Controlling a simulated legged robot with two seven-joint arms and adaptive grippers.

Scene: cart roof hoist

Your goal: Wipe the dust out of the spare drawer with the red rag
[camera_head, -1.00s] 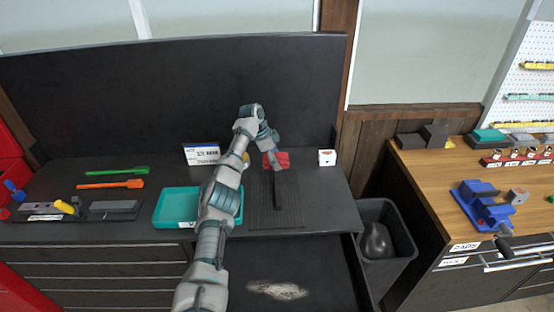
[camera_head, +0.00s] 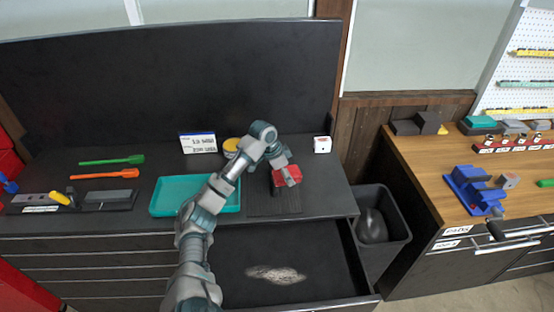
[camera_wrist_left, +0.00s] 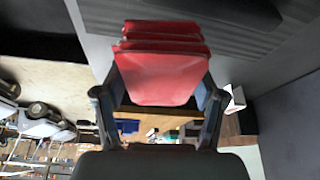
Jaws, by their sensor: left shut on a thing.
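The red rag (camera_head: 288,176) is folded and held by my left gripper (camera_head: 281,170) above the dark ribbed mat on the black bench top. In the left wrist view the rag (camera_wrist_left: 160,70) sits between the two fingers of the gripper (camera_wrist_left: 158,105). The spare drawer (camera_head: 320,262) is pulled open below the bench top. A pale patch of dust (camera_head: 276,275) lies on its floor near the middle. The rag is above and behind the drawer, apart from the dust. My right gripper is not in view.
A teal tray (camera_head: 167,196) stands left of the ribbed mat (camera_head: 275,205). A yellow-topped round tin (camera_head: 230,147), a label card (camera_head: 198,143) and a small white box (camera_head: 322,145) stand behind. A grey bin (camera_head: 393,240) is right of the drawer. A wooden bench (camera_head: 440,185) stands further right.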

